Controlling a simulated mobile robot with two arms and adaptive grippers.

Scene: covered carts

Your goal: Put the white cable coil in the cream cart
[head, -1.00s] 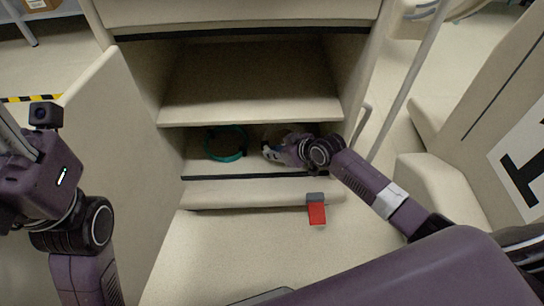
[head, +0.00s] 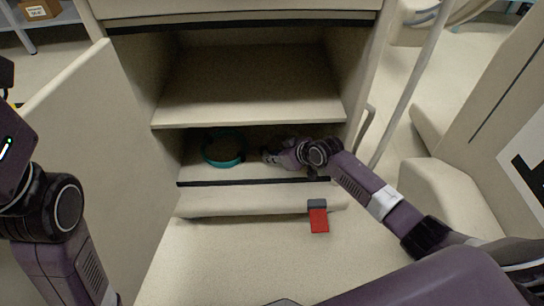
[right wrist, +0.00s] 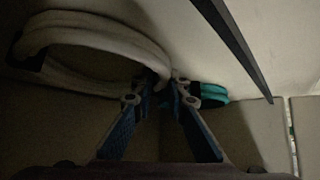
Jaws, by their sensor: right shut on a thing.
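The cream cart (head: 250,88) stands open in front of me, with an upper shelf and a lower compartment. My right gripper (head: 268,157) reaches into the lower compartment, right of a teal coil (head: 224,163) lying on its floor. In the right wrist view, the white cable coil (right wrist: 95,35) is a thick looped bundle, and my right gripper (right wrist: 160,82) is shut on its edge. The teal coil (right wrist: 212,95) shows just beyond the fingers. In the head view the white coil cannot be made out clearly. My left arm is at the left edge, its fingers out of frame.
The open cart door (head: 75,160) stands on the left. The upper shelf edge overhangs the lower compartment, and a raised lip (head: 250,198) runs along the bottom. A red pedal (head: 318,220) sticks out at the base. A second cream cart (head: 490,110) stands on the right.

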